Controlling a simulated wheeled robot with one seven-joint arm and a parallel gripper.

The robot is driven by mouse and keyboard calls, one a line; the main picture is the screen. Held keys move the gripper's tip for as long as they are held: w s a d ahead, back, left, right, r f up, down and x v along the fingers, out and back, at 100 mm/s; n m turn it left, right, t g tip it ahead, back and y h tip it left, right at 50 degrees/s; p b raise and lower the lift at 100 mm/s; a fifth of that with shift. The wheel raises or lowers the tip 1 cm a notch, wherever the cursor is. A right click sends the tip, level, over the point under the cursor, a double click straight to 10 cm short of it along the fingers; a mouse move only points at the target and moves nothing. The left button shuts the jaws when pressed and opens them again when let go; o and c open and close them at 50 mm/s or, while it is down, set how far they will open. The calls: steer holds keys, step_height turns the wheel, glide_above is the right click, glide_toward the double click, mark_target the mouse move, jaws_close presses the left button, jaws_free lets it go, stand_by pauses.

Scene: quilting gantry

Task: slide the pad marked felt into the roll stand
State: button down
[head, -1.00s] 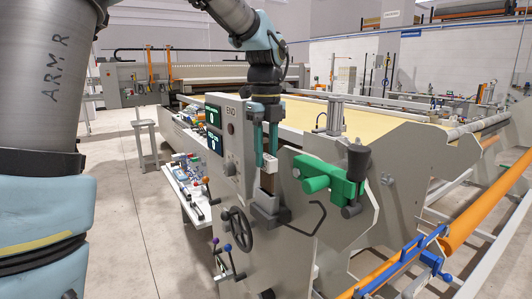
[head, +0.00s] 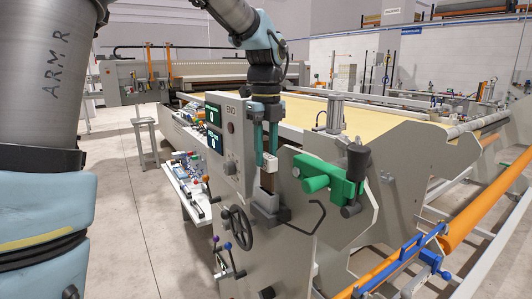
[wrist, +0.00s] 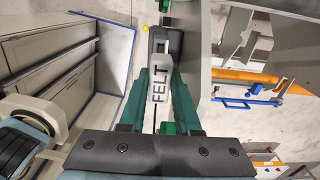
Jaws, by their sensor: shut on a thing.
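The pad marked FELT (wrist: 159,84) is a pale block with dark lettering in the wrist view, between the two green fingers. In the head view the pad (head: 268,178) has a white top and a brown lower part, and it stands about upright. My gripper (head: 266,158) is shut on its upper part. The pad's lower end meets a small grey holder (head: 266,203) on the machine's end panel, which looks like the roll stand. How deep the pad sits in it I cannot tell.
A green clamp block (head: 325,176) with a dark cylinder projects close to the right of my gripper. A black handwheel (head: 237,224) and coloured levers are lower left. A small bench (head: 195,187) with loose items stands left. An orange roller (head: 470,222) runs at right.

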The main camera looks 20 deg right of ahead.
steer(key=shift+f, duration=0.8)
stand_by(0.7)
steer(key=c, duration=0.5)
jaws_free()
steer(key=shift+c, duration=0.2)
step_height(320, 180, up, 11)
steer(key=shift+f+b, duration=0.1)
steer(key=shift+b, duration=1.15)
